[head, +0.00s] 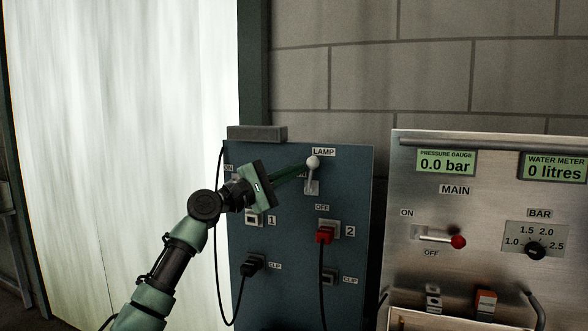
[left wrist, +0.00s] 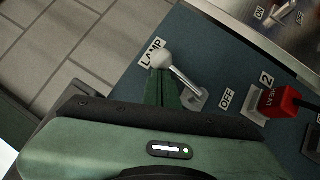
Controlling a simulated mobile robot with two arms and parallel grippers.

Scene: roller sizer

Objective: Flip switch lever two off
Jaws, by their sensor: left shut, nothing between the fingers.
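The switch lever two (head: 313,170), under the LAMP label, has a pale ball knob and points up from its slot on the blue panel (head: 300,235). My right gripper is not in view.
Below are socket 2 with a red plug (head: 324,235), socket 1 (head: 254,219) and a black plug (head: 253,264) with a hanging cable. My left gripper hides the panel's upper left. A steel panel (head: 480,215) with a red-knobbed MAIN lever (head: 457,241) stands at the right.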

